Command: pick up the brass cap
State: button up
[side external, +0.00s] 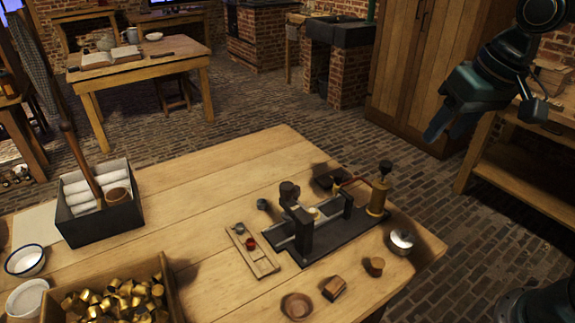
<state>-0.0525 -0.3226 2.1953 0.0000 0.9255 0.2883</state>
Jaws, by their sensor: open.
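Many brass caps (115,300) lie heaped in a wooden crate at the lower left of the table. I cannot tell one particular cap apart from the others in the heap. My gripper (447,130) is dark teal, at the upper right, in the air beyond the table's right side. It is open with nothing seen in it, far from the crate. The crate's lower part is cut off by the picture edge.
A black clamp fixture (325,238) with a brass post stands right of centre on the table (200,195). Beside it are a small wooden tray (252,250), a silver-topped jar (401,240), a wooden block (333,288) and a round dish (297,306). A black box (100,220) of white rolls stands left.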

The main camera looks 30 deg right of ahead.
jog(key=w+a+f+m+g, duration=0.1)
jog(key=w+a+f+m, duration=0.1)
jog(key=w, duration=0.5)
jog(key=m+g, duration=0.3)
jog(key=m, duration=0.1)
send_over(312, 213)
jog(key=d, duration=0.1)
notch_tip(312, 213, down, 16)
jog(key=shift+w+f, duration=0.2)
jog(key=shift+f, duration=2.05)
jog(key=shift+w+f, duration=0.2)
jog(key=shift+f, duration=2.05)
jog(key=shift+f, duration=0.1)
jog(key=shift+a+f, duration=0.1)
jog(key=shift+f, duration=2.4)
